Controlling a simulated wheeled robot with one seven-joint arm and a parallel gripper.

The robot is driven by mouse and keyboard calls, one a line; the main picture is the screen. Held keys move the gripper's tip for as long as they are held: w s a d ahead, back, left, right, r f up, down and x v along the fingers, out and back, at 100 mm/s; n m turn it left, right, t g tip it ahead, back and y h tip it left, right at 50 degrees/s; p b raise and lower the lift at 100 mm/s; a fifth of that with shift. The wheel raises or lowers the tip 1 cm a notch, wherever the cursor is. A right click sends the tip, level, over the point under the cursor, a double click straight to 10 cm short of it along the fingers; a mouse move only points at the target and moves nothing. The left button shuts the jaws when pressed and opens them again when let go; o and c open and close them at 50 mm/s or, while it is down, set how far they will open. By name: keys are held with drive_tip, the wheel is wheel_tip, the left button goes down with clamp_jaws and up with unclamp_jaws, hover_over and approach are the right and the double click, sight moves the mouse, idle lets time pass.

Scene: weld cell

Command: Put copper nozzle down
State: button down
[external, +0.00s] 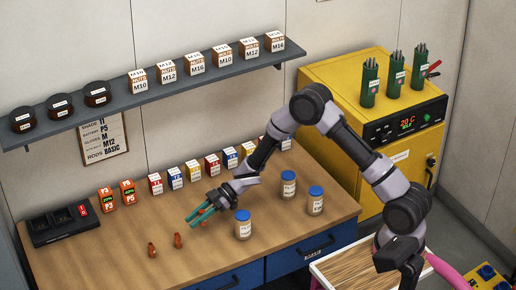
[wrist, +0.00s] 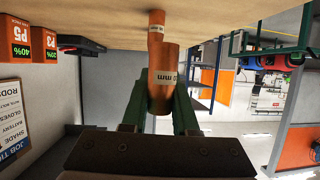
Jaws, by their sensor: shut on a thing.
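My gripper (external: 200,215) is low over the left part of the workbench (external: 110,226), its green fingers pointing left. In the wrist view the gripper (wrist: 161,90) is shut on a copper nozzle (wrist: 164,60) with a white "mm" label. The held nozzle is mostly hidden by the fingers in the external view. I cannot tell whether it touches the wood. Two other copper nozzles, one nearer the gripper (external: 178,240) and one farther left (external: 152,250), stand on the bench. A copper piece (wrist: 156,20) with a label shows behind the held one in the wrist view.
Blue-lidded jars (external: 243,226) stand right of the gripper. A row of small labelled boxes (external: 175,178) lines the back of the bench, with orange batteries (external: 106,199) and a black charger (external: 60,225) at left. A shelf (external: 110,112) hangs above. Bare wood lies around the nozzles.

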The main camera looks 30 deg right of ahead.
sight(197, 240)
drive_tip(key=shift+f, duration=3.1)
drive_tip(key=shift+f, duration=0.1)
drive_tip(key=c, duration=0.7)
unclamp_jaws()
drive_tip(key=v, duration=1.2)
